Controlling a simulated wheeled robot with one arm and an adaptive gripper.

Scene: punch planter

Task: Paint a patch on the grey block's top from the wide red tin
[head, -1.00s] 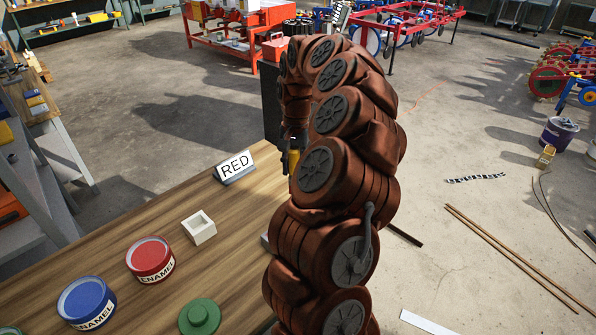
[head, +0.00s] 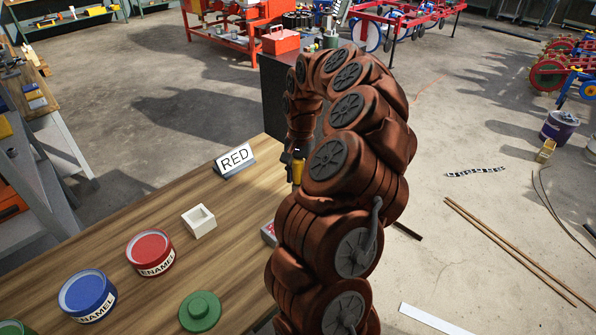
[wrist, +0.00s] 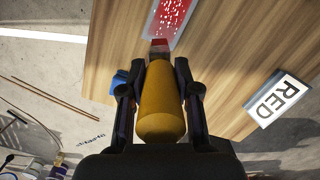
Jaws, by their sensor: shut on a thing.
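My gripper (wrist: 160,78) is shut on the yellow handle of a brush (wrist: 163,110), whose reddish tip points away from the wrist. The brush handle also shows in the head view (head: 297,172). The grey block (wrist: 150,25) is at the top of the wrist view, its top largely red with white specks. The brush tip is at its near edge; I cannot tell whether they touch. In the head view my arm hides most of the block (head: 266,238). The wide red tin (head: 150,252), labelled ENAMEL, stands open on the wooden bench, left of the arm.
A blue ENAMEL tin (head: 87,294), a green knobbed disc (head: 200,310) and a small white open box (head: 199,220) share the bench (head: 120,228). A RED sign (head: 235,160) stands near the far edge. A blue object (wrist: 119,80) lies left of the gripper in the wrist view.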

